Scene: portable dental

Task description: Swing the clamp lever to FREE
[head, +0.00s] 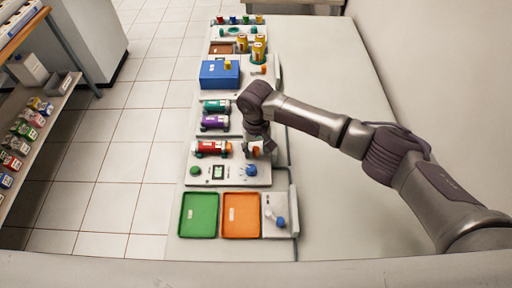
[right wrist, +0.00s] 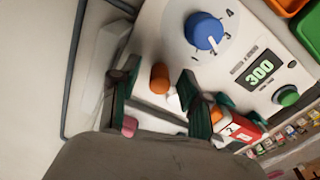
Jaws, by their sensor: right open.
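The clamp lever appears to be the part with an orange ball knob (right wrist: 160,77) on the pale panel in the right wrist view; its shaft and FREE mark are not readable. My right gripper (right wrist: 157,70) is open, with one dark green finger on each side of the knob. I cannot tell whether either finger touches it. In the head view my right gripper (head: 259,147) points down over the right end of the panel with the red cartridge (head: 210,147), and an orange bit shows beside it. The cartridge also shows in the right wrist view (right wrist: 237,131). My left gripper is not in view.
The same panel carries a blue dial (right wrist: 204,31), a display reading 300 (right wrist: 260,72) and a green knob (right wrist: 287,96). Green (head: 199,214) and orange (head: 242,214) trays lie nearer. Purple (head: 215,122) and teal (head: 217,106) cartridges and a blue box (head: 219,75) lie beyond. The table's right side is bare.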

